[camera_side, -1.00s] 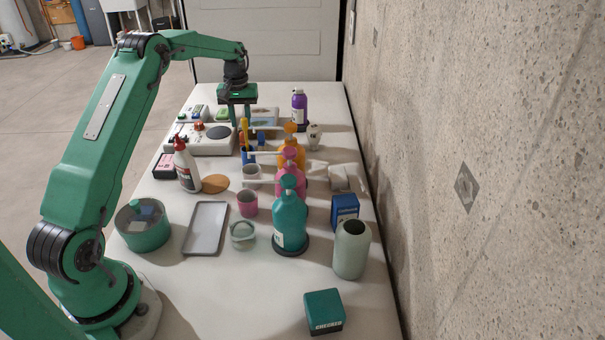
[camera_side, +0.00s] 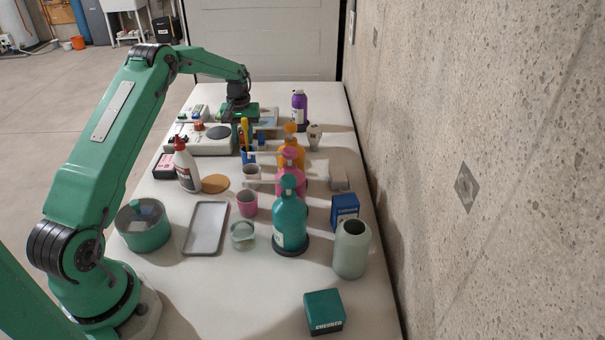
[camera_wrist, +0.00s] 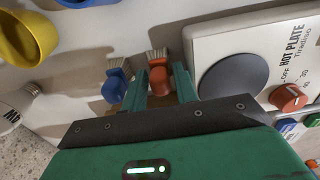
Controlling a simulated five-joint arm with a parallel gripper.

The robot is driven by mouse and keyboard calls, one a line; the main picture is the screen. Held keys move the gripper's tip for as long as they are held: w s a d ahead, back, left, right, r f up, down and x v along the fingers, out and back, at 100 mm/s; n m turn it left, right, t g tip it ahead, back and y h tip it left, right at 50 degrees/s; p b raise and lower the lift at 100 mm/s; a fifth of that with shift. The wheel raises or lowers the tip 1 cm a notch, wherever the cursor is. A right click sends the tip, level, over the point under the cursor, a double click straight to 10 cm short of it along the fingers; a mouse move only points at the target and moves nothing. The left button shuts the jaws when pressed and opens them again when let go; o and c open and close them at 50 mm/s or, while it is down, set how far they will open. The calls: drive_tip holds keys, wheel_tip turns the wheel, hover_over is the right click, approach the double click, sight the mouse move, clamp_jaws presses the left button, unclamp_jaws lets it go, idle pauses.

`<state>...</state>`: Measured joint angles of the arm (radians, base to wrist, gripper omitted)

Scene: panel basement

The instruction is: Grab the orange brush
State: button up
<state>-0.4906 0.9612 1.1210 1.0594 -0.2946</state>
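The orange brush (camera_wrist: 160,80), with pale bristles at its upper end, lies on the white table in the wrist view. My gripper (camera_wrist: 161,78) is open and low over it, with one green finger on each side of the brush. Small gaps or contact at the fingers cannot be told apart. A blue brush (camera_wrist: 115,85) with similar bristles lies just left of the left finger, outside the grip.
A white hot plate (camera_side: 205,142) lies close beside my gripper; its dark disc (camera_wrist: 232,82) is right of the fingers. A yellow round thing (camera_wrist: 25,38) is at the wrist view's upper left. Pump bottles (camera_side: 290,215) stand in a row nearer the side camera. A purple bottle (camera_side: 299,108) stands behind.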

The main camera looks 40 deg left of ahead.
sight(243, 133)
drive_tip(key=shift+f, duration=0.75)
clamp_jaws()
drive_tip(key=shift+r, duration=0.1)
drive_tip(key=shift+r, duration=4.95)
